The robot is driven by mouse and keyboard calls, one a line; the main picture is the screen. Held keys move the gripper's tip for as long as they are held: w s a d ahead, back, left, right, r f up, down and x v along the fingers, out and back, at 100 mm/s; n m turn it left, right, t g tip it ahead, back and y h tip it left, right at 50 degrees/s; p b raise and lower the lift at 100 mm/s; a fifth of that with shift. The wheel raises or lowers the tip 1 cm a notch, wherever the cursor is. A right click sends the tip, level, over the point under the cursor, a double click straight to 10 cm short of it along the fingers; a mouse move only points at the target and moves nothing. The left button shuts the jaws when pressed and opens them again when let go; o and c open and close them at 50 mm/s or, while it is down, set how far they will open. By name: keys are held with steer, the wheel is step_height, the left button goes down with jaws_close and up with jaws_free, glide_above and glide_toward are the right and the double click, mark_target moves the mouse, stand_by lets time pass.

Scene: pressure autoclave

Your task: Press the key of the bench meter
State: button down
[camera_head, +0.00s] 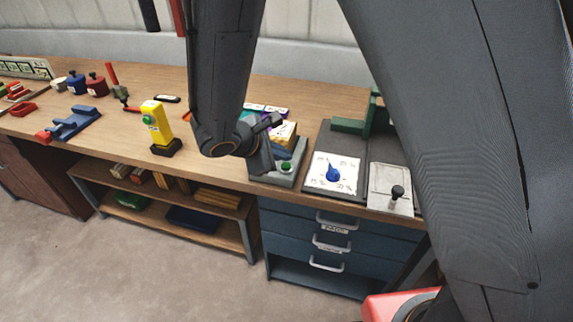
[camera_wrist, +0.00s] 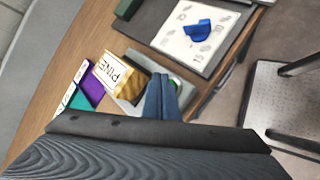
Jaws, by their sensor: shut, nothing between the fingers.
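A grey box with a round green key (camera_head: 286,167) stands at the bench's front edge, and I take it to be the bench meter (camera_head: 284,180). My gripper (camera_head: 263,168) is shut and empty, pointing down at the box just left of the key in the head view. In the wrist view the closed fingers (camera_wrist: 160,78) hide part of the box and key, and a green sliver of the key (camera_wrist: 176,83) shows beside them. I cannot tell whether the fingertips touch the box.
A wooden block marked PINE (camera_wrist: 118,73) stands against the box. A panel with a blue knob (camera_head: 333,175) and a plate with a black knob (camera_head: 397,192) lie to the right.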

mark_target(283, 167)
steer(key=shift+f, duration=0.1)
stand_by(0.3)
steer(key=shift+f+b, duration=0.35)
steer(key=shift+b, duration=0.15)
steer(key=shift+f+b, duration=0.45)
steer(key=shift+b, duration=0.05)
stand_by(0.6)
stand_by(0.3)
steer(key=shift+r+p, duration=0.6)
steer(key=shift+r, duration=0.3)
steer(key=shift+r, duration=0.1)
steer(key=shift+r+p, duration=1.65)
steer(key=shift+r, duration=0.75)
